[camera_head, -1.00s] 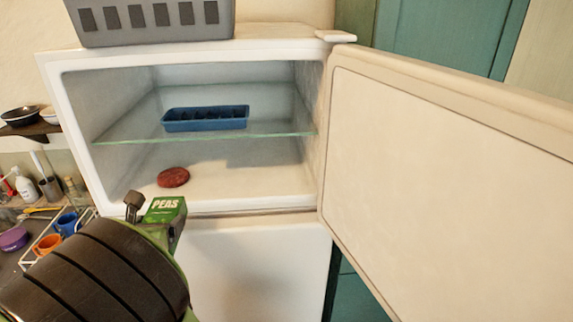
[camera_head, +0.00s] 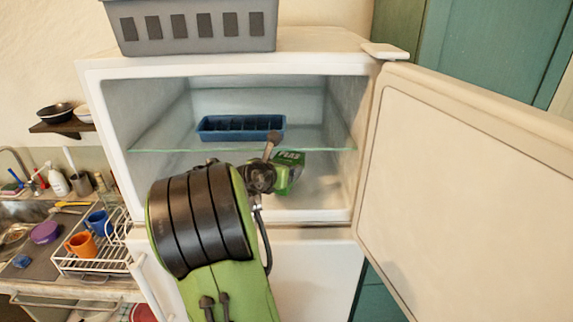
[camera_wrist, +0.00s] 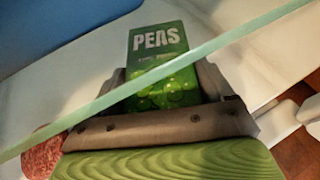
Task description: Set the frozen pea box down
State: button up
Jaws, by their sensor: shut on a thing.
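The green frozen pea box (camera_head: 290,172) is inside the open freezer compartment, below the glass shelf (camera_head: 160,141), toward the right side. My gripper (camera_head: 272,160) is shut on it, with my arm reaching in through the front opening. In the wrist view the pea box (camera_wrist: 158,66) sits between the two fingers, its "PEAS" lettering facing the camera. The glass shelf's edge (camera_wrist: 215,47) crosses in front of it in that view. I cannot tell whether the box touches the freezer floor (camera_head: 315,195).
A blue ice tray (camera_head: 240,128) sits on the glass shelf. A red-brown round patty (camera_wrist: 42,150) lies on the freezer floor; my arm hides it from the head camera. The freezer door (camera_head: 465,190) stands open at right. A grey basket (camera_head: 195,25) is on top.

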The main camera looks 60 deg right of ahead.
aim_at(287, 160)
jog(key=d, duration=0.3)
jog(key=shift+d+r+p, duration=0.2)
jog(key=shift+p, duration=0.2)
jog(key=shift+f, duration=0.85)
jog(key=shift+w+f, duration=0.1)
jog(key=shift+f, duration=0.05)
jog(key=shift+a, duration=0.15)
jog(key=shift+f+b, duration=0.5)
jog(key=shift+f, duration=0.1)
jog(key=o, duration=1.3)
jog(key=shift+r, duration=0.15)
